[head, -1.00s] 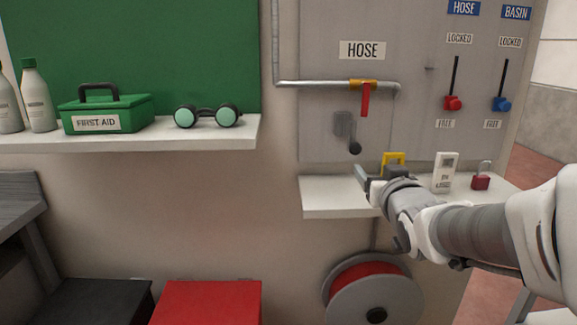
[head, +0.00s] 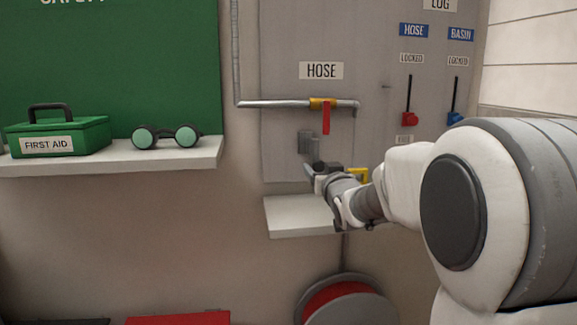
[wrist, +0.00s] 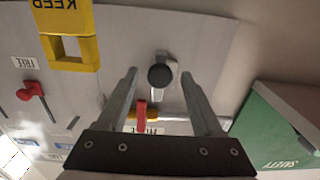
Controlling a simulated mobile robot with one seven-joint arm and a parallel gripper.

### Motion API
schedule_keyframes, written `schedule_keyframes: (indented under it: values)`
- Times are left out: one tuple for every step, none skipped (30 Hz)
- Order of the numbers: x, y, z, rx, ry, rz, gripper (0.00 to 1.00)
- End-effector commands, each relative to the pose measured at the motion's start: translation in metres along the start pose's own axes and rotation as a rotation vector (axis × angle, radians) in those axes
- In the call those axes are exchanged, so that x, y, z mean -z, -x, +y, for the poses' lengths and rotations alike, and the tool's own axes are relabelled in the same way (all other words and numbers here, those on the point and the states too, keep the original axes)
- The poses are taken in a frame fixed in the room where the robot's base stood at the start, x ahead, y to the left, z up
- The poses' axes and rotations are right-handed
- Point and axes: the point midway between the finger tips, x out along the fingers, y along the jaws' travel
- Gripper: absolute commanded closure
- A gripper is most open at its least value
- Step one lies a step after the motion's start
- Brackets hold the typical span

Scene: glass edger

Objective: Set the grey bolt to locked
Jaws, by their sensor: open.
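The grey bolt (head: 305,142) is fixed to the grey wall panel below the HOSE sign in the head view. Its lower part is hidden behind my gripper (head: 313,170). In the wrist view the bolt's round dark knob (wrist: 161,76) shows between the two fingers of my gripper (wrist: 158,73), nearer the fingertips. The fingers are apart, one on each side of the knob, and I see a gap on both sides. I cannot tell how deep the knob lies between them.
A red-handled valve (head: 326,116) on a pipe is just above the bolt. A white shelf (head: 295,217) is below, with a yellow padlock-like object (head: 357,175) close to my wrist. Red and blue sliders (head: 409,118) are at right. Goggles (head: 166,137) lie on the left shelf.

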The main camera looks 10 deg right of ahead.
Motion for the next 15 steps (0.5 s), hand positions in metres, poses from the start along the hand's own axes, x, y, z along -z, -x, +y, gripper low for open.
schedule_keyframes:
  values:
    - [-0.002,-0.009,0.000,0.000,0.000,-0.001,0.32]
    - [-0.002,-0.015,0.000,0.000,0.000,-0.001,0.32]
    - [-0.001,-0.021,0.000,0.000,-0.001,0.000,0.32]
    - [-0.002,-0.025,0.000,0.000,-0.001,0.000,0.32]
    - [-0.001,-0.029,0.000,0.000,-0.001,0.000,0.32]
    - [-0.001,-0.033,0.000,0.000,-0.001,-0.001,0.32]
    - [-0.001,-0.037,0.000,0.000,-0.001,-0.001,0.32]
    - [-0.001,-0.040,0.000,0.000,-0.001,-0.001,0.32]
    - [-0.001,-0.043,0.000,0.000,-0.001,0.000,0.32]
    - [0.000,-0.045,0.000,0.000,-0.001,0.001,0.32]
    - [0.000,-0.047,0.000,0.000,-0.001,0.000,0.32]
    - [-0.001,-0.049,0.000,0.000,-0.001,-0.001,0.32]
    - [-0.001,-0.050,0.000,0.000,-0.001,-0.001,0.32]
    - [-0.001,-0.051,0.000,0.000,-0.001,-0.001,0.32]
    - [0.000,-0.051,0.000,0.000,-0.001,-0.001,0.32]
